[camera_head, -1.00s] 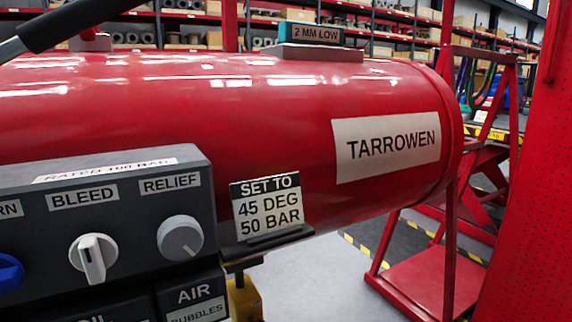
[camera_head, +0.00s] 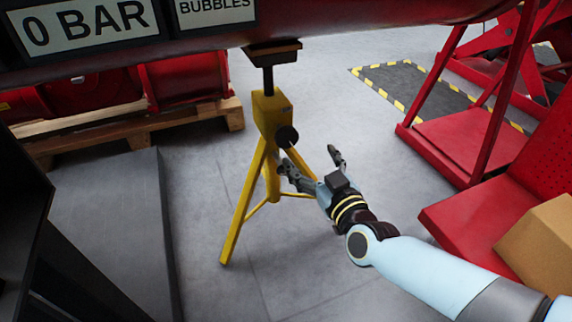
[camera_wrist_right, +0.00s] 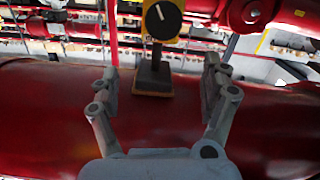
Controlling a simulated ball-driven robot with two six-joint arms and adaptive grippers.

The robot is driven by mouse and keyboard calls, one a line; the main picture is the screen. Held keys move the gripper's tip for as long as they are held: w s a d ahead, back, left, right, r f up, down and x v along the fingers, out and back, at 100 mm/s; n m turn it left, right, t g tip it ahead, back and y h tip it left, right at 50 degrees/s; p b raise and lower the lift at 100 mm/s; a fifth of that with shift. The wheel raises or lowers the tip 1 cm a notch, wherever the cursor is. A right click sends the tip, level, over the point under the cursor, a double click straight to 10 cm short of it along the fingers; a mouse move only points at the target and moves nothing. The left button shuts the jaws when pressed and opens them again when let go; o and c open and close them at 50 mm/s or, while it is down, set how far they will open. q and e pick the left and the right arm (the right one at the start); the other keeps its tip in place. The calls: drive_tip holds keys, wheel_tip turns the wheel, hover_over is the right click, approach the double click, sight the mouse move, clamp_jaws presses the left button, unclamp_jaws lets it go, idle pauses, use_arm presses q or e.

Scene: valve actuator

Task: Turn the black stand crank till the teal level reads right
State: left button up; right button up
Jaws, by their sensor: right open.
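The black stand crank (camera_head: 287,136) is a round black knob on the side of the yellow stand (camera_head: 266,112) under the red cylinder. In the right wrist view the crank (camera_wrist_right: 161,20) shows a white pointer mark and lies at the top, beyond the fingertips. My right gripper (camera_head: 314,163) is open and empty, just right of and below the crank, apart from it. Its spread fingers also show in the right wrist view (camera_wrist_right: 160,85). The teal level is out of view now. My left gripper is not in view.
The red cylinder (camera_head: 350,12) hangs over the stand, with a 0 BAR plate (camera_head: 85,28) at upper left. A wooden pallet (camera_head: 120,130) with red parts stands left. A red frame (camera_head: 470,140) and a cardboard box (camera_head: 540,240) are at right. Grey floor is clear around the stand's legs.

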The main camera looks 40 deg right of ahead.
sight(288, 139)
drive_tip(key=shift+t, duration=0.3)
drive_tip(key=w+f+b, duration=0.1)
drive_tip(key=w, duration=0.1)
drive_tip(key=w+d+f+b, duration=0.1)
drive_tip(key=w+b, duration=0.1)
drive_tip(key=w, duration=0.1)
drive_tip(key=w+f+b, duration=0.1)
drive_tip(key=w+b, duration=0.1)
drive_tip(key=shift+w+d, duration=0.15)
drive_tip(key=shift+w, duration=0.1)
drive_tip(key=b+x, duration=0.1)
drive_tip(key=x, duration=0.2)
drive_tip(key=shift+w+d, duration=0.15)
drive_tip(key=shift+w, duration=0.25)
drive_tip(key=shift+w+d+r, duration=0.1)
drive_tip(key=shift+w, duration=0.45)
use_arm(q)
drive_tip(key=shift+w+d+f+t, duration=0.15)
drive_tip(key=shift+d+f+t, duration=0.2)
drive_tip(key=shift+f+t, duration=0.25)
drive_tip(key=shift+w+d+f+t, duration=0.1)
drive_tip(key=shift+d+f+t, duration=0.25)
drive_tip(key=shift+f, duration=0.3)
use_arm(e)
drive_tip(key=c, duration=1.2)
